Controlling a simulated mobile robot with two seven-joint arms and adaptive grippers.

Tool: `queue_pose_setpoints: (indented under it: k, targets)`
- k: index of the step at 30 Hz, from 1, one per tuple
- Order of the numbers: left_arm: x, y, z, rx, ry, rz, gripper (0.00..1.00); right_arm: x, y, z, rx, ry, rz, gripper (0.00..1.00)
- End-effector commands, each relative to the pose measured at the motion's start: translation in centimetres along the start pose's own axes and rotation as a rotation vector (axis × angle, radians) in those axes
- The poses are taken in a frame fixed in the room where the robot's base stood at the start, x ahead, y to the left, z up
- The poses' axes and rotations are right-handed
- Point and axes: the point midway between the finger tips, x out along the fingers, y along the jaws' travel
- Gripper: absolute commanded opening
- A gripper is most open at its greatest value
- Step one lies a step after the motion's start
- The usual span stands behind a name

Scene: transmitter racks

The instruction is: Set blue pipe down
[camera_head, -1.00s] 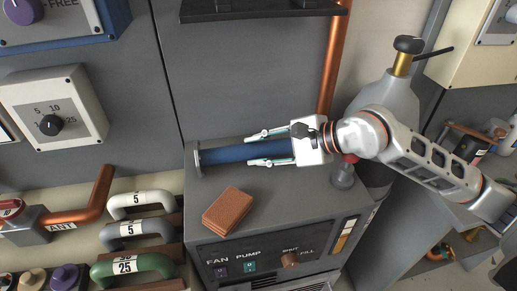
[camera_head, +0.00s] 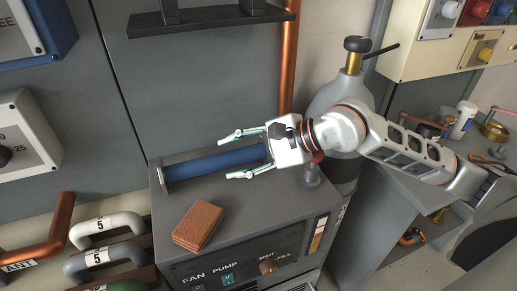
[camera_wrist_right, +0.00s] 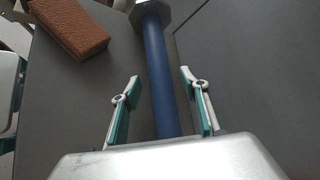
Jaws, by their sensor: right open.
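The blue pipe (camera_head: 215,162) lies on the grey cabinet top (camera_head: 245,205), with a grey flange at its left end. Its right end is hidden by my right gripper. My right gripper (camera_head: 232,155) is open, with one finger on each side of the pipe and gaps showing between. In the right wrist view the pipe (camera_wrist_right: 158,75) runs between the two spread fingers (camera_wrist_right: 160,88) and under the gripper body. My left gripper is not in view.
A brown brick-like block (camera_head: 198,225) lies on the cabinet top in front of the pipe. A copper pipe (camera_head: 289,60) rises behind. A grey cylinder with a brass valve (camera_head: 353,62) stands to the right. The front panel has switches.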

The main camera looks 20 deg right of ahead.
Motion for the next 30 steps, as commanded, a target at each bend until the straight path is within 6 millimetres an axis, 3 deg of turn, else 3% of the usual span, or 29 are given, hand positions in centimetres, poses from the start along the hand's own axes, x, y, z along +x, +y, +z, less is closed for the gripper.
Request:
queue_pose_setpoints:
  k: [6,13,19,30]
  targets:
    - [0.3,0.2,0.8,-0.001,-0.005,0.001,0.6,-4.3,0.1,-0.3,0.0,0.005,0.0,0.44]
    - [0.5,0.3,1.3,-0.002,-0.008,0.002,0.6,-7.4,0.1,-0.2,0.0,0.003,0.0,0.44]
    - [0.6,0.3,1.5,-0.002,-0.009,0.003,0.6,-8.6,0.0,-0.1,0.0,0.001,0.0,0.44]
    - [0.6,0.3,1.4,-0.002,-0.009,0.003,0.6,-8.7,0.0,0.0,0.0,-0.001,0.0,0.44]
